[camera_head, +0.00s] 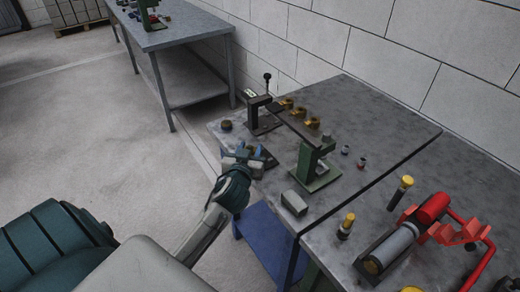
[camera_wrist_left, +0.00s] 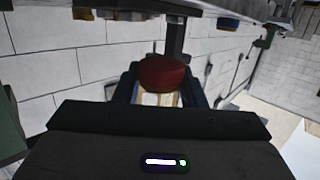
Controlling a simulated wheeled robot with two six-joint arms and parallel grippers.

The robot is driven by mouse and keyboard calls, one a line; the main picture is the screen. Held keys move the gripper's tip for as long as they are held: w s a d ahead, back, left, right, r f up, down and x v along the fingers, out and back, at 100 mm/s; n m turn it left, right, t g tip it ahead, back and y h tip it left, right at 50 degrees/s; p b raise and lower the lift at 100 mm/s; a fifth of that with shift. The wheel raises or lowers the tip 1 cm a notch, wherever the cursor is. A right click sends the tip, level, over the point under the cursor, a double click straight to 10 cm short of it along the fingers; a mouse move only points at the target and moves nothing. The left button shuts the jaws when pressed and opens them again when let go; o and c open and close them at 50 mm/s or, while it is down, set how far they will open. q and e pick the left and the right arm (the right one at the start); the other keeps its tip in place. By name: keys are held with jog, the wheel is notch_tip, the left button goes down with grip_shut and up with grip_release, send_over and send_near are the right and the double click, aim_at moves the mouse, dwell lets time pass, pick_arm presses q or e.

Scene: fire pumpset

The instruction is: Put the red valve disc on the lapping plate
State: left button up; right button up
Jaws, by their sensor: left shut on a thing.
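My left gripper (camera_head: 252,155) is at the left end of the near grey workbench, beside the black stand. In the left wrist view its blue fingers (camera_wrist_left: 160,90) are shut on the red valve disc (camera_wrist_left: 164,72), a dark red rounded piece. In the head view the disc is hidden or too small to make out. A dark flat piece (camera_head: 268,161) lies on the bench right by the gripper; I cannot tell whether it is the lapping plate. My right gripper is not in view.
A black stand (camera_head: 264,115) and a green press (camera_head: 316,165) carry a bar with brass parts (camera_head: 300,112). A grey block (camera_head: 294,203) lies at the bench's front edge. Red and grey pump parts (camera_head: 433,208) stand right. A second bench (camera_head: 185,28) is behind.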

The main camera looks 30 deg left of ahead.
pick_arm(q)
jog(key=w, duration=0.2)
jog(key=w+d, duration=0.1)
jog(key=shift+w+f+p, duration=0.15)
jog(key=shift+w+p, duration=0.15)
jog(key=shift+w, duration=0.1)
notch_tip(320, 180, down, 3)
jog(key=shift+r+p, duration=0.1)
jog(key=shift+p, duration=0.2)
jog(key=shift+f, duration=0.4)
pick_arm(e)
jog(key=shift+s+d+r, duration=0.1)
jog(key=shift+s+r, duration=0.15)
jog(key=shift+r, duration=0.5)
pick_arm(q)
jog(key=o, duration=0.7)
jog(key=shift+f, duration=0.1)
jog(key=o, duration=0.4)
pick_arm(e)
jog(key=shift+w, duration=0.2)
